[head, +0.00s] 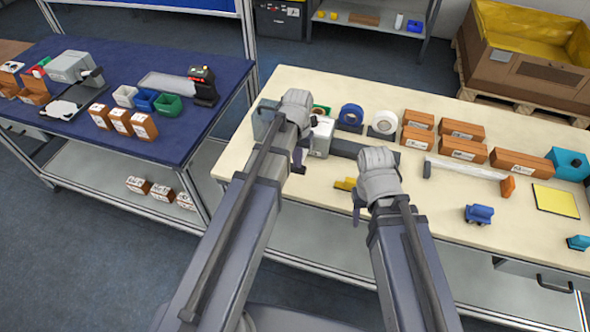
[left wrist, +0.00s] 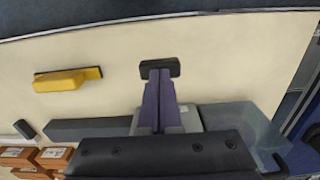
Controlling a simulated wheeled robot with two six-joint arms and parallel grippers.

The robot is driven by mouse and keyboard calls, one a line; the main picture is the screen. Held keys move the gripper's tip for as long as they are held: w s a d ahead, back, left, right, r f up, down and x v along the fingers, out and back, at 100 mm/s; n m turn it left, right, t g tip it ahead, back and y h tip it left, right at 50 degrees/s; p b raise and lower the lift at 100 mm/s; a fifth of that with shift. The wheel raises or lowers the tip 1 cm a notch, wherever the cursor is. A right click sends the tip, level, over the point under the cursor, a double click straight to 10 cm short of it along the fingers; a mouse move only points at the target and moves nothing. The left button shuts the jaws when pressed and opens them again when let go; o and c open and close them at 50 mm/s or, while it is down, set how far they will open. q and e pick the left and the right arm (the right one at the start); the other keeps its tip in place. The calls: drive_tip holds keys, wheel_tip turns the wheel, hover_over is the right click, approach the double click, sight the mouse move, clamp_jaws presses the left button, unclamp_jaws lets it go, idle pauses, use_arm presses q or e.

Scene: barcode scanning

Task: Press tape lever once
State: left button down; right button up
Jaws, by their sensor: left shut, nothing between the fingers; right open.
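A light grey box-shaped machine (head: 321,138), which looks like the tape dispenser, stands on the cream table, partly hidden behind my left arm. In the left wrist view a black flat pad (left wrist: 172,67), which looks like its lever, shows at the fingertips. My left gripper (head: 298,168) is shut and empty, in front of the machine. In the left wrist view its purple fingers (left wrist: 158,80) overlap the pad; I cannot tell whether they touch it. My right gripper (head: 357,207) is open, lower right, near the table's front edge.
A yellow tool (head: 345,184) lies between my grippers; a dark grey bar (head: 365,150) lies behind it. Tape rolls (head: 351,115) and several brown boxes (head: 462,148) stand at the back. A blue holder (head: 479,213) is on the right. A blue table (head: 170,150) stands left.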

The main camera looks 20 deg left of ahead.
use_arm(q)
drive_tip(key=shift+w+f+b, duration=0.1)
drive_tip(key=shift+f+b, duration=1.55)
drive_tip(key=shift+f, duration=0.25)
drive_tip(key=shift+r, duration=0.1)
wheel_tip(320, 180, up, 13)
drive_tip(key=p, duration=1.3)
